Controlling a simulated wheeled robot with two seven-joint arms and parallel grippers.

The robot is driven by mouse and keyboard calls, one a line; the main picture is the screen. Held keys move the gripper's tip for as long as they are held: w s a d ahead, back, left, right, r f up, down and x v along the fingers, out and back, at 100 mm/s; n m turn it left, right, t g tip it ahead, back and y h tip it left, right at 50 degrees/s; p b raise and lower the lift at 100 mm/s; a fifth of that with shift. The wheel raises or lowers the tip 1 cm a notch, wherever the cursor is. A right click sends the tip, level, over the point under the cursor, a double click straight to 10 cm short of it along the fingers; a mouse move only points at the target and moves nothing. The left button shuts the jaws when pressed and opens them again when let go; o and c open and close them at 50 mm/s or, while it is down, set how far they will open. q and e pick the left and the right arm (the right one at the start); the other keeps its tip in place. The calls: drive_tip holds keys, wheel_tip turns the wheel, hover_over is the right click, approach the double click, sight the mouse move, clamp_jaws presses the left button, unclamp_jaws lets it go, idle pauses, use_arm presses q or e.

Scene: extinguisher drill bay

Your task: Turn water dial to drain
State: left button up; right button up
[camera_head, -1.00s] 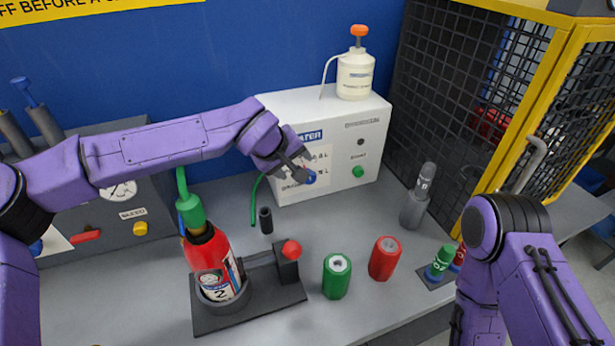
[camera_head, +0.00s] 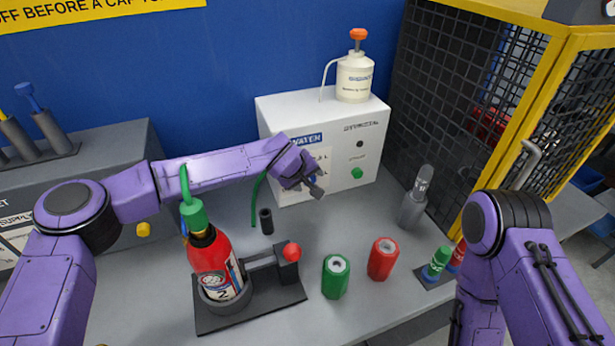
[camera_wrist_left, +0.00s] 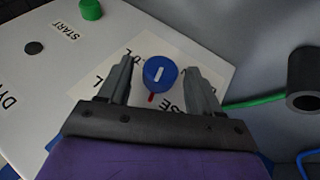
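The blue water dial (camera_wrist_left: 160,76) sits on the white panel of the water unit (camera_head: 285,110). In the left wrist view it has a white pointer line and a red mark just below it. Printed labels around it are partly covered. My left gripper (camera_wrist_left: 157,68) is open, with one finger on each side of the dial and a visible gap on both sides. I cannot tell how deep the fingers reach. In the head view my left gripper (camera_head: 316,188) is in front of the panel and hides the dial. My right gripper is out of view.
A green start button (camera_head: 357,173) is on the same panel. A white pump bottle (camera_head: 354,78) stands on the unit. Below are a black cylinder (camera_head: 266,221), a red extinguisher (camera_head: 212,262) in a stand, and green (camera_head: 335,280) and red (camera_head: 383,262) cylinders. A mesh cage (camera_head: 470,90) stands right.

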use_arm(q)
drive_tip(key=c, duration=0.9)
drive_tip(key=shift+c, duration=0.2)
drive_tip(key=shift+a+f+t+h+b, duration=0.15)
drive_tip(key=shift+f+t+h+b, duration=0.15)
drive_tip(key=shift+h+b, duration=0.5)
drive_tip(key=t+h+b, duration=0.1)
drive_tip(key=b, duration=0.2)
drive_tip(key=n+t+h+b, duration=0.1)
drive_tip(key=h+b, duration=0.1)
drive_tip(key=b, duration=0.2)
drive_tip(key=shift+s+a+f, duration=0.1)
drive_tip(key=shift+a+f, duration=0.1)
drive_tip(key=shift+f, duration=0.1)
drive_tip(key=shift+r+n+t+h+b, duration=0.25)
drive_tip(key=shift+h+b, duration=0.35)
drive_tip(key=shift+b, duration=0.3)
drive_tip(key=o, duration=1.1)
drive_tip(key=shift+c, duration=0.2)
